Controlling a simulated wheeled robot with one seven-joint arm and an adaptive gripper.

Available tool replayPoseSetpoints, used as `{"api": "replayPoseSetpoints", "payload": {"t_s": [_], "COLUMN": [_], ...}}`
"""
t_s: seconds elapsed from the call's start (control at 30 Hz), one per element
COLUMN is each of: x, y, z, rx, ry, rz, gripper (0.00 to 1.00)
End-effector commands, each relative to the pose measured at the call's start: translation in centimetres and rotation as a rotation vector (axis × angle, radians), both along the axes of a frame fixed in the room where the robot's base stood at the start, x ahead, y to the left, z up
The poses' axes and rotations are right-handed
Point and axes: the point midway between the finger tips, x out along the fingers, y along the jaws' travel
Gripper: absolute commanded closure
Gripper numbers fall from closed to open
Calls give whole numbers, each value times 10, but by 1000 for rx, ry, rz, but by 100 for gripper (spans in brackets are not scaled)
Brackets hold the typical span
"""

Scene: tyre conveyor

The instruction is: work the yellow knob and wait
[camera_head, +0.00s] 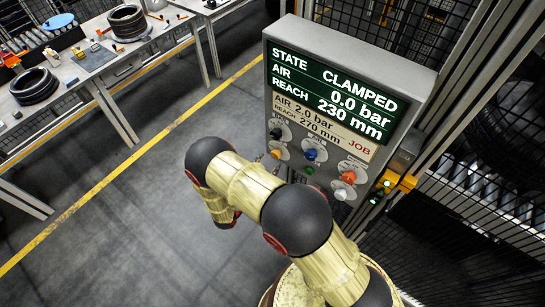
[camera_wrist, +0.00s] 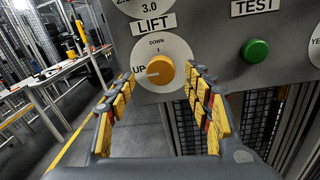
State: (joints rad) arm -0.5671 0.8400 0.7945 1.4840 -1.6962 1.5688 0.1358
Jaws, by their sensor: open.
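The yellow knob (camera_wrist: 160,70) sits on a white dial marked LIFT, with UP at the left and DOWN at the top. Its pointer mark faces left, toward UP. It also shows small in the head view (camera_head: 276,154). My gripper (camera_wrist: 158,80) is open, its fingers on the left and right of the knob with gaps between. In the head view my arm hides most of the gripper. The panel's screen (camera_head: 330,95) reads STATE CLAMPED, AIR 0.0 bar, REACH 230 mm. The job plate (camera_head: 318,127) below reads AIR 2.0 bar, REACH 270 mm.
Near the yellow knob are a black knob (camera_head: 275,133), a blue knob (camera_head: 310,155), an orange knob (camera_head: 348,177) and a green TEST button (camera_wrist: 255,50). Mesh fencing (camera_head: 480,160) stands right of the panel. Tables with tyres (camera_head: 34,86) stand left, beyond open floor.

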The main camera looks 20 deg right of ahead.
Motion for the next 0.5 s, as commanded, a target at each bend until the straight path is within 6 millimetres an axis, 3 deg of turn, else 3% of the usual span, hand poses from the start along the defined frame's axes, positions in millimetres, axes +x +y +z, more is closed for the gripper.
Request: {"api": "replayPoseSetpoints", "payload": {"t_s": [0.2,0.5], "x": [17,22], "y": [-22,-28], "z": [0,0], "rx": [0,0], "ry": [1,2], "rz": [-3,-1], "gripper": [49,49]}}
